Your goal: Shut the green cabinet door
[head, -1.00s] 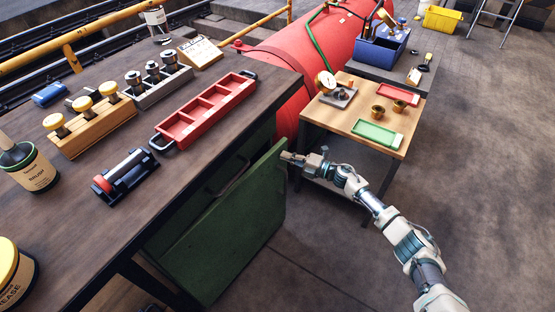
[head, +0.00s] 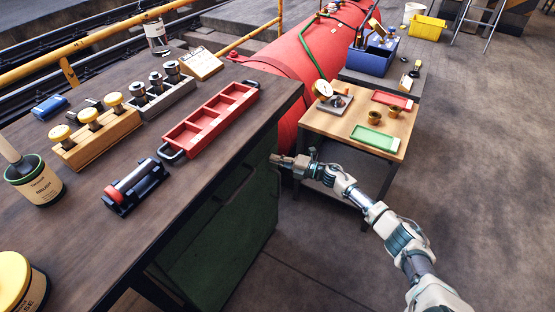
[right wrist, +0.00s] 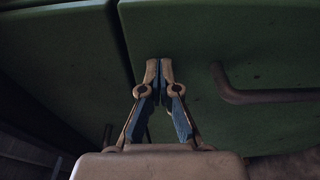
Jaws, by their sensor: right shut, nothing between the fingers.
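The green cabinet door (head: 222,245) is under the dark workbench and looks about in line with the cabinet front. I cannot tell whether it is fully flush. My right gripper (head: 276,158) is at the door's far upper edge, fingers together and empty. In the right wrist view the gripper's tips (right wrist: 160,66) are against or just in front of green panels; contact is unclear. A dark bar handle (right wrist: 265,97) is on the right-hand panel, and a narrow dark gap separates it from the left-hand green panel (right wrist: 60,45). My left gripper is out of view.
The workbench top (head: 110,240) carries a red tray (head: 212,118), a wooden block with yellow knobs (head: 95,140) and jars. A small wooden table (head: 345,130) stands close beyond my right arm. The floor to the right is clear.

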